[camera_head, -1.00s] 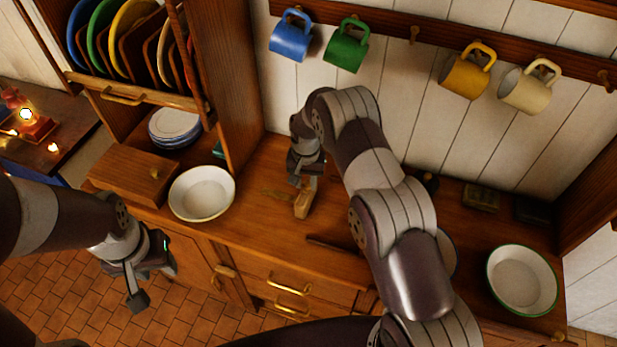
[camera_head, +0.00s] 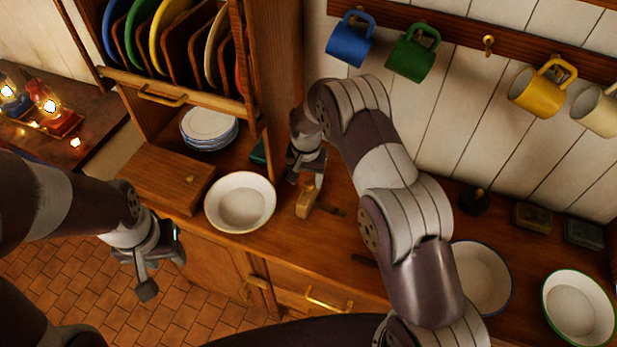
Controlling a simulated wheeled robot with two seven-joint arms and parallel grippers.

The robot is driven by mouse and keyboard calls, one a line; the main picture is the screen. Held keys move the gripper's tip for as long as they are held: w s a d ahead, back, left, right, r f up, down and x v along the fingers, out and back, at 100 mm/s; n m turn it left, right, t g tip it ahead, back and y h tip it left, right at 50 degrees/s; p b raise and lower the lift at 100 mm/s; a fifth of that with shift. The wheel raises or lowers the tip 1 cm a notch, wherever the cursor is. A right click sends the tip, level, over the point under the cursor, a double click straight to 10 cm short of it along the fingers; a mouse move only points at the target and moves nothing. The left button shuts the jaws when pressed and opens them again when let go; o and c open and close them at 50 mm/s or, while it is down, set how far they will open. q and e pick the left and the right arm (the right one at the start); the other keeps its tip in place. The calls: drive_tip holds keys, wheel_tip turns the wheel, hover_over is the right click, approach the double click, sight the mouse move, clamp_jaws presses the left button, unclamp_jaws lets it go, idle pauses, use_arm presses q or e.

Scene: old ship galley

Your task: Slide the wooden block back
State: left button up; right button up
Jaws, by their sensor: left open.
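The wooden block (camera_head: 307,201) is small and light brown and sits on the wooden counter, right of a white bowl (camera_head: 240,203). A dark narrow strip (camera_head: 333,210) shows on the counter just right of it. My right gripper (camera_head: 308,180) points down at the block's upper end, at or touching it. Its fingers are too small and overlapped to tell whether they hold the block. My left gripper (camera_head: 162,272) is open and empty, over the floor in front of the cabinet.
A wooden box (camera_head: 160,172) and stacked plates (camera_head: 208,128) stand left of the bowl. A plate rack (camera_head: 180,95) is above. Two more bowls (camera_head: 482,278) (camera_head: 578,308) are at the right. Mugs (camera_head: 349,39) hang on the wall. My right forearm covers the middle counter.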

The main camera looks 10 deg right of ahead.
drive_tip(key=shift+s, duration=0.15)
drive_tip(key=shift+r, duration=0.25)
wheel_tip(320, 180, up, 12)
drive_tip(key=b, duration=0.2)
